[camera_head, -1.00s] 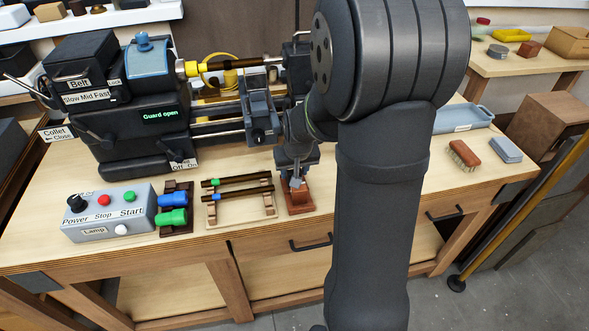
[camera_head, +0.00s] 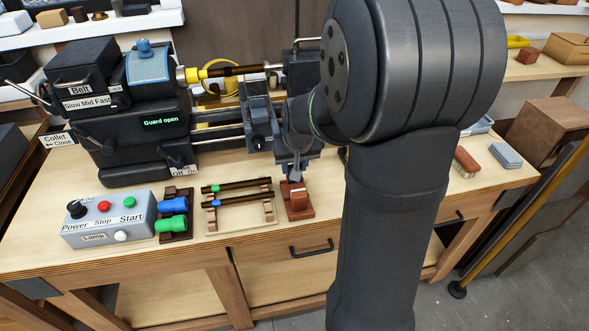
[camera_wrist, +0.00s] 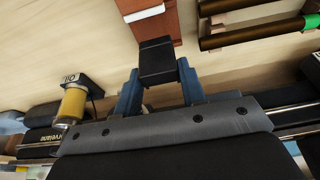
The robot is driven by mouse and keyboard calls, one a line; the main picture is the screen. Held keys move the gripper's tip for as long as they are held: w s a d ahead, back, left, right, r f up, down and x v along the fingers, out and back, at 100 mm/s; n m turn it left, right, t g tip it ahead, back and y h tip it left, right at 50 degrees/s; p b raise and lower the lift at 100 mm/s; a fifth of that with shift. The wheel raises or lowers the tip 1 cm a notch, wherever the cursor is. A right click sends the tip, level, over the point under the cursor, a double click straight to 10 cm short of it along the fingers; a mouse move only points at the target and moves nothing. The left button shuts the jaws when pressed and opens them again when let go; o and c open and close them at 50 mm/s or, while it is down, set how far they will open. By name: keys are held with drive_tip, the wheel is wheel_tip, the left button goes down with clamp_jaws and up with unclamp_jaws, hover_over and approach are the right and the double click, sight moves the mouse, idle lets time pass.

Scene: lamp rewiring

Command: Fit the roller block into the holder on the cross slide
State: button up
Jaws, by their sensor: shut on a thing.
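My gripper (camera_head: 295,172) points down just above a reddish-brown wooden stand (camera_head: 300,212) at the front of the bench. In the wrist view its two blue-grey fingers (camera_wrist: 158,85) are shut on a dark block (camera_wrist: 158,58), which I take as the roller block. The block hangs over the near end of the stand (camera_wrist: 170,28); I cannot tell the gap. The cross slide (camera_head: 261,122) sits on the lathe bed behind and left of my gripper. Its holder is too small to make out.
A wooden rack with dark rods (camera_head: 240,198) stands left of the stand. Further left are a rack of blue and green handles (camera_head: 172,222) and a control box (camera_head: 110,218). A dark rod (camera_head: 235,71) is in the lathe. In the wrist view a yellow container (camera_wrist: 73,103) stands near the lathe.

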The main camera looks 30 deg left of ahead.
drive_tip(key=shift+r, duration=1.4)
drive_tip(key=w+d+r+m, duration=0.1)
drive_tip(key=w+d+r, duration=0.4)
drive_tip(key=d+r, duration=0.3)
drive_tip(key=w+d+r+m, duration=0.1)
drive_tip(key=w+d+r, duration=0.35)
drive_tip(key=r, duration=0.55)
drive_tip(key=s+a+r+n, duration=0.15)
drive_tip(key=a+r, duration=0.25)
drive_tip(key=a, duration=1)
drive_tip(key=s+a+r+n, duration=0.1)
drive_tip(key=s+a+r, duration=0.2)
drive_tip(key=a, duration=1.1)
drive_tip(key=shift+m, duration=0.25)
drive_tip(key=shift+w+d+f, duration=0.1)
drive_tip(key=shift+f, duration=2.3)
drive_tip(key=shift+f, duration=1.2)
drive_tip(key=o, duration=1.1)
